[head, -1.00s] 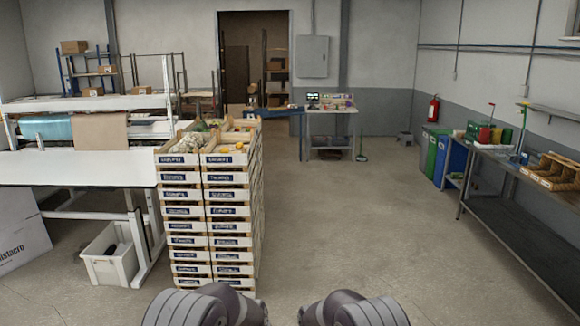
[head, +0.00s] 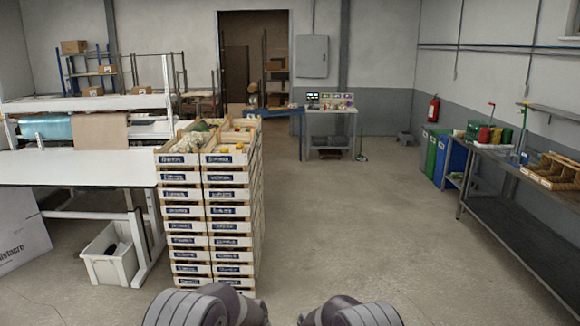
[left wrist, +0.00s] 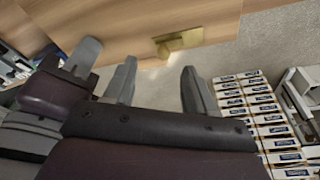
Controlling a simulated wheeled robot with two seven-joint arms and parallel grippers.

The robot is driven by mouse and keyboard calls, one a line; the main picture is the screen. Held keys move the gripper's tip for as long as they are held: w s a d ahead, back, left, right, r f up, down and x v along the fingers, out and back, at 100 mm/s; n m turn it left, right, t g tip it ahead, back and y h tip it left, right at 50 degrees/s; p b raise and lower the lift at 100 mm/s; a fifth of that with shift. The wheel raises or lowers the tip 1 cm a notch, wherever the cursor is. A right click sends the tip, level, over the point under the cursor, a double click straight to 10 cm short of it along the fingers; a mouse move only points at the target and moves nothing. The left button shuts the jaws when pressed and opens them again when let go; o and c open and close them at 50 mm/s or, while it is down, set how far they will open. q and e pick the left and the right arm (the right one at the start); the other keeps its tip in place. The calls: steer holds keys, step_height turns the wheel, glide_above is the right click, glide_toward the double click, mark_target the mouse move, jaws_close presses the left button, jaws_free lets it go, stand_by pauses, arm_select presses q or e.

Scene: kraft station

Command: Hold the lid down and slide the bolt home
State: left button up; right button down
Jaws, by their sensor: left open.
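In the left wrist view my left gripper (left wrist: 160,85) is open, with two grey fingers apart and nothing between them. Beyond its fingers is a pale wooden surface (left wrist: 125,20). A flat brass-coloured piece (left wrist: 180,42) sits at the edge of that surface, apart from the fingers. I cannot tell whether these are the lid and the bolt. A maroon body with a grey finger-like piece (left wrist: 83,57) is beside my left gripper; it looks like part of my right gripper, but its opening is hidden. The head view shows neither gripper, and I make out no lid or bolt there.
In the head view, stacked produce crates (head: 208,215) stand left of centre, beside a white workbench (head: 80,168). A metal bench (head: 515,160) runs along the right wall. A small table (head: 330,110) stands at the back. Open floor (head: 350,220) lies between.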

arm_select(q)
steer(key=shift+a+x, duration=0.15)
steer(key=shift+x, duration=1)
steer(key=shift+a+x, duration=0.15)
steer(key=shift+x, duration=1)
steer(key=c, duration=1)
